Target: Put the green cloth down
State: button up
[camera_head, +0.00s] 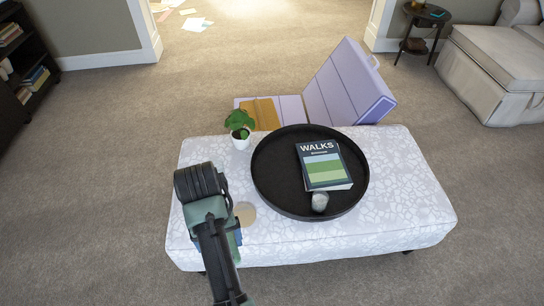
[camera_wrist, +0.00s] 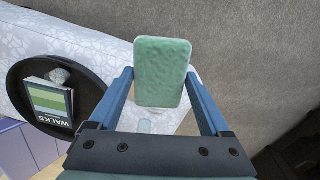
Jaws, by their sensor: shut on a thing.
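The green cloth (camera_wrist: 162,72) is a folded, rounded rectangular pad in the wrist view. My gripper (camera_wrist: 160,78) is shut on it, with one blue finger at each side edge. The cloth is over the ottoman's end in that view; I cannot tell whether it touches the top. In the head view my gripper (camera_head: 234,238) is at the left end of the white patterned ottoman (camera_head: 410,205), and my arm hides most of the cloth.
A round black tray (camera_head: 273,185) on the ottoman holds a book (camera_head: 323,165) and a small grey object (camera_head: 320,201). A potted plant (camera_head: 240,128) and a tan disc (camera_head: 245,213) stand near my arm. An open lilac case (camera_head: 345,85) lies behind. The ottoman's right end is clear.

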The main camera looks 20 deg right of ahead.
jog(key=s+r+p, duration=0.3)
jog(key=r+p, duration=0.4)
jog(key=p, duration=0.2)
jog(key=s+r+p, duration=0.4)
jog(key=r+p, duration=0.4)
jog(key=shift+s+p, duration=0.25)
jog(key=shift+p, duration=0.1)
